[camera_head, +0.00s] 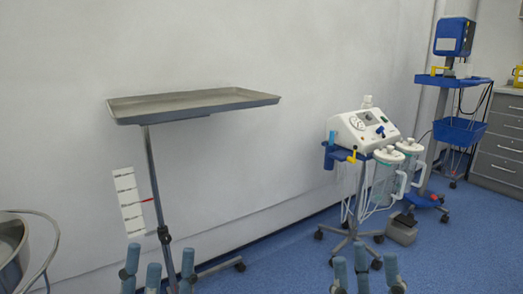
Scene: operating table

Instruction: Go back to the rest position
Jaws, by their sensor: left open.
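My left gripper (158,265) shows at the bottom edge, left of centre, with its blue-grey fingers pointing up and spread apart. It is open and holds nothing that I can see. My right gripper (365,263) shows at the bottom edge, right of centre. Its fingers also point up, stand apart and have nothing between them. Only the finger parts of both grippers are in view; the palms and arms are cut off below the frame. The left gripper overlaps the foot of a tray stand in the picture.
A grey metal tray (195,104) on a wheeled stand is empty. A white suction machine (362,131) with jars stands on a wheeled base to the right. A blue cart (459,131), grey drawers (503,138) and a metal basin (12,250) stand at the sides. Blue floor (290,265) is clear between the grippers.

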